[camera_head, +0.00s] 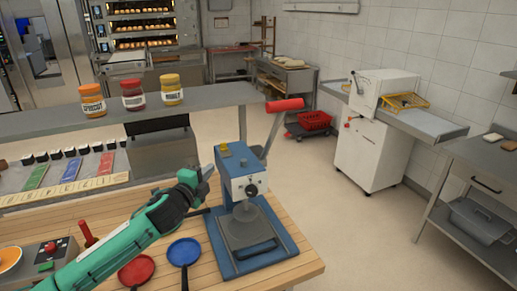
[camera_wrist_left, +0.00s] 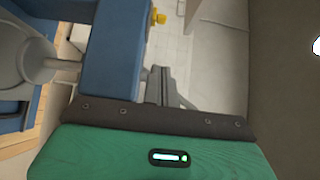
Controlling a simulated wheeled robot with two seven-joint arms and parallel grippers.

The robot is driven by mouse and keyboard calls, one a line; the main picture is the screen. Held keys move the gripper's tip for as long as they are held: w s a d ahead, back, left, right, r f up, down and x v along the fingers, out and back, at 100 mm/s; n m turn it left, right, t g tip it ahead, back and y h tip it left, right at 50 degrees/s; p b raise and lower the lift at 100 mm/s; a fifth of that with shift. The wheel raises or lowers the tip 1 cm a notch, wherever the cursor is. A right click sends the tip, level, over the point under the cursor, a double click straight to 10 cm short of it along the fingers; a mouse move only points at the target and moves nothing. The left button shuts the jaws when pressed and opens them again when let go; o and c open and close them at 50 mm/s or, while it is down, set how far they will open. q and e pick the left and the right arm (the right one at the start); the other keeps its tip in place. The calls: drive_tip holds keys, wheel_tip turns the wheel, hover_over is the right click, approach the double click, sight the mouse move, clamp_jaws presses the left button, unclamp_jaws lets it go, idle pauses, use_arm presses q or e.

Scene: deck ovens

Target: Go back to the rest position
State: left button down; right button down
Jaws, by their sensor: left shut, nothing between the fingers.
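My left gripper (camera_head: 207,174) is at the end of the green arm that comes in from the left in the head view. It is shut and empty, just left of the upper part of a blue press machine (camera_head: 245,172). In the left wrist view its fingers (camera_wrist_left: 165,85) show beside the blue body of the machine (camera_wrist_left: 112,55). I cannot tell from these views whether they touch it. My right gripper is not in view.
The press has a red-handled lever (camera_head: 284,105) and stands on a wooden table (camera_head: 300,262). A red pan (camera_head: 136,270) and a blue pan (camera_head: 184,252) lie left of it. Several jars stand on a metal shelf (camera_head: 222,97) behind.

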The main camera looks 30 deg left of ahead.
use_arm(q)
drive_tip(key=s+d+f+n+g+y, duration=0.1)
drive_tip(key=s+d+f+n+g, duration=0.25)
drive_tip(key=s+f, duration=0.4)
drive_tip(key=s+d+f+n+g, duration=0.3)
drive_tip(key=s+d+f+n, duration=0.15)
drive_tip(key=f, duration=0.55)
drive_tip(key=s+d+f+n+g+h, duration=0.1)
drive_tip(key=s+d+f+n+g, duration=0.5)
drive_tip(key=s, duration=0.5)
drive_tip(key=s+d+f+n+g+h, duration=0.1)
drive_tip(key=s+d+f+g, duration=0.15)
drive_tip(key=s+d, duration=0.65)
wheel_tip(320, 180, down, 32)
drive_tip(key=s+a, duration=0.1)
drive_tip(key=s, duration=0.1)
drive_tip(key=s+a+f+g, duration=0.1)
drive_tip(key=s+f, duration=0.8)
drive_tip(key=f, duration=0.1)
drive_tip(key=s+a+f+g+b, duration=0.1)
drive_tip(key=s+a+f, duration=0.1)
drive_tip(key=s+f, duration=0.7)
drive_tip(key=shift+s+a+f, duration=0.25)
drive_tip(key=shift+a+f, duration=0.05)
drive_tip(key=shift+f, duration=0.15)
